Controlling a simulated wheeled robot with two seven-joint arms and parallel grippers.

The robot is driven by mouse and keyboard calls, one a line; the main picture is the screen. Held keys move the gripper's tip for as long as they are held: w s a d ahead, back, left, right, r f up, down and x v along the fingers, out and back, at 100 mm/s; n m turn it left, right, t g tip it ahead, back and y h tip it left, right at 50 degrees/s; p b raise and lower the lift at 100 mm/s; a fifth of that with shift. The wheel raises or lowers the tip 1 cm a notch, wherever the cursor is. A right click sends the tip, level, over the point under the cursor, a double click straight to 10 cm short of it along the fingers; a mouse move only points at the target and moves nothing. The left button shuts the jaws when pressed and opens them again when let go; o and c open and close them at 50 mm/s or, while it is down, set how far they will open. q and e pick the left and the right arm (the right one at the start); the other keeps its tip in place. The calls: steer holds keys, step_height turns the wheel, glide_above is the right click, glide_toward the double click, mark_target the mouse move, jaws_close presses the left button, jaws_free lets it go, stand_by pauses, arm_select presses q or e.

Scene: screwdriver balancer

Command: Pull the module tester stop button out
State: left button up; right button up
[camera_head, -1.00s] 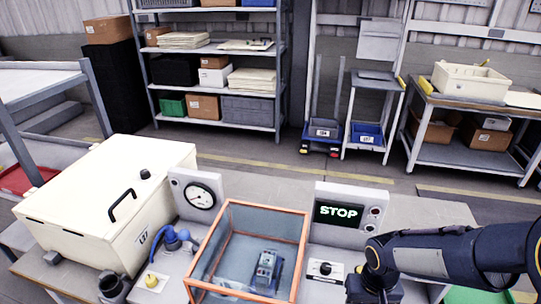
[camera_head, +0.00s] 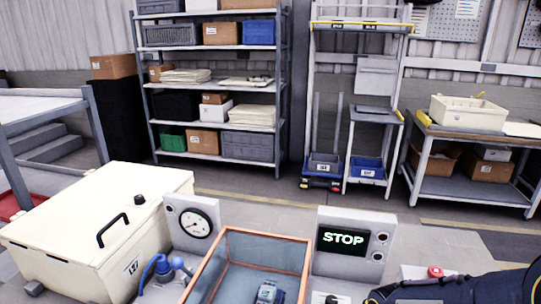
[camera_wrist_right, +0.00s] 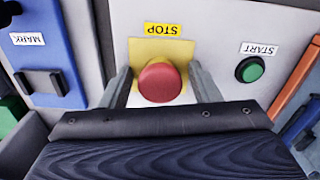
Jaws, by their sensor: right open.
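The red stop button (camera_wrist_right: 160,82) sits on a yellow plate under an upside-down STOP label in the right wrist view. My right gripper (camera_wrist_right: 164,88) is open, with one finger on each side of the button. I cannot tell whether the fingers touch it. In the head view a red button (camera_head: 435,271) shows at the lower right, just above my right arm; I cannot tell whether it is the same one. My right gripper is outside that view. The tester display (camera_head: 343,239) reads STOP in the head view. My left gripper is not in view.
A green START button (camera_wrist_right: 250,69) is right of the red button in the wrist view. A blue part labelled MARK (camera_wrist_right: 45,50) is at the left. In the head view an orange-framed clear box (camera_head: 268,235) stands beside the display, with a cream case (camera_head: 95,225) at the left.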

steer(key=c, duration=1)
steer(key=shift+c, duration=0.2)
steer(key=shift+w+r+p, duration=0.1)
steer(key=shift+r+p, duration=0.4)
steer(key=shift+r, duration=0.05)
steer(key=o, duration=1.1)
steer(key=shift+r, duration=0.1)
steer(key=shift+r+p, duration=0.2)
steer(key=shift+p, duration=0.1)
step_height(320, 180, up, 6)
steer(key=p, duration=0.5)
